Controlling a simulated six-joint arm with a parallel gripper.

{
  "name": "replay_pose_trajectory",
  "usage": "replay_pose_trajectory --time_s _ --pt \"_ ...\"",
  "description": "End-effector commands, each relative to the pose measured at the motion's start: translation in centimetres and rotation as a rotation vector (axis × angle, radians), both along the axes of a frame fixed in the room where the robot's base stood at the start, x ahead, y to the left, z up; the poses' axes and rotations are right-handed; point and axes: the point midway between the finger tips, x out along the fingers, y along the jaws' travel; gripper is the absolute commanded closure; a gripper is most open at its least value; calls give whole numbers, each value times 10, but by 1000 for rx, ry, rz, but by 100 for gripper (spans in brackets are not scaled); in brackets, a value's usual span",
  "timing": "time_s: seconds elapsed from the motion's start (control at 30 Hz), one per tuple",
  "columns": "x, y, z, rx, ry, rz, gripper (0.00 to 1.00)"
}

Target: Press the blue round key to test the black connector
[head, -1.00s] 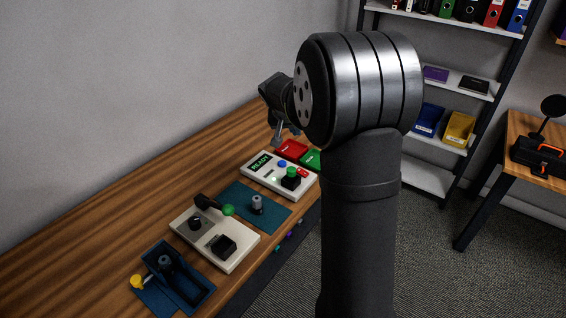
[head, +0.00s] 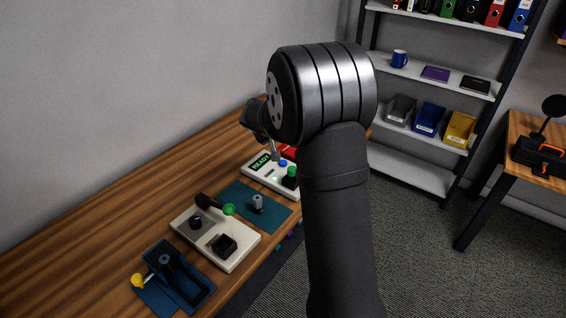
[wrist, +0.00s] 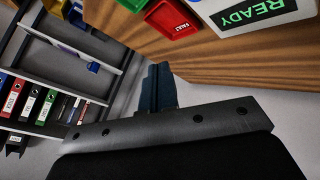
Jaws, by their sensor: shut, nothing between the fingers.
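The white tester box (head: 256,174) stands on the bench, with a green READY display (head: 261,162) that also shows at the top right of the wrist view (wrist: 252,12). The blue round key (head: 283,163) is on top of the box, close to the fingertips in the head view. The black connector (head: 290,184) sits at the box's right end, with a green part above it.
A red tray (wrist: 173,18) lies beside the tester, partly hidden by my arm in the head view. A white fixture with a green-knobbed lever (head: 228,210), a teal mat (head: 272,214) and a blue fixture (head: 185,285) stand nearer. Shelves are at the back right.

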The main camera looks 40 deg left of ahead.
Motion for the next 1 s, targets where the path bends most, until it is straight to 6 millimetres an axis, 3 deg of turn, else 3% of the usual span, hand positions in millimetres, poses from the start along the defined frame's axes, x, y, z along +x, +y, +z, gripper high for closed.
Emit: replay_pose_trajectory --time_s 0.53,1.0 --pt "0 0 -70 -3 1 1 100" --pt "0 0 -83 0 1 0 100"
